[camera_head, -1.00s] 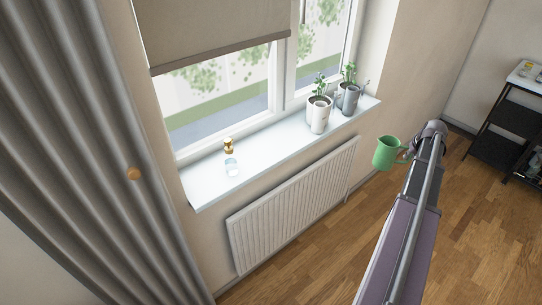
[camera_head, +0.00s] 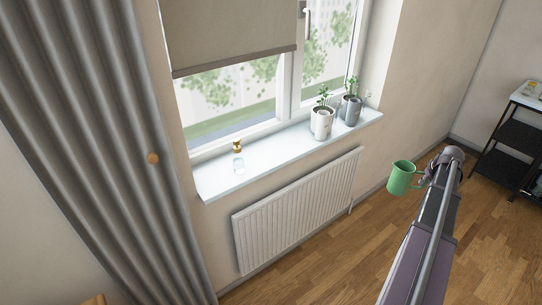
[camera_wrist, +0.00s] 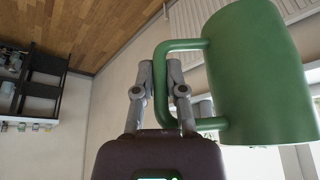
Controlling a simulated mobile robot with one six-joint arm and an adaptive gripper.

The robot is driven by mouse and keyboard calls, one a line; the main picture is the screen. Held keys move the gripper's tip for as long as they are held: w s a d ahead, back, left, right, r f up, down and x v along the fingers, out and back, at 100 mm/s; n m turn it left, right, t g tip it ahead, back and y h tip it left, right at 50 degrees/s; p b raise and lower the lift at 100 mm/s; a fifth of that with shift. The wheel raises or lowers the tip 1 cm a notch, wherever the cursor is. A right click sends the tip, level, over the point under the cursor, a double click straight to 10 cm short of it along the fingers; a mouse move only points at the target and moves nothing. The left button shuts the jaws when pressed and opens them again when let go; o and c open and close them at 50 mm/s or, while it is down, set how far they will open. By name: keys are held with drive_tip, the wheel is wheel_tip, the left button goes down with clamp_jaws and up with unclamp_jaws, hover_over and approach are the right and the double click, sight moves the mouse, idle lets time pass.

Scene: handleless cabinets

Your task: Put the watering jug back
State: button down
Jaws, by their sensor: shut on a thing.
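The jug is off any surface and looks upright in the head view.
The sill is bare between the glass and the white pot. A white radiator (camera_head: 295,210) hangs under the sill. A grey curtain (camera_head: 85,150) is at left, a black shelf rack (camera_head: 512,130) at right.

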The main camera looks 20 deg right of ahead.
drive_tip(key=shift+s, duration=0.3)
drive_tip(key=shift+w, duration=0.2)
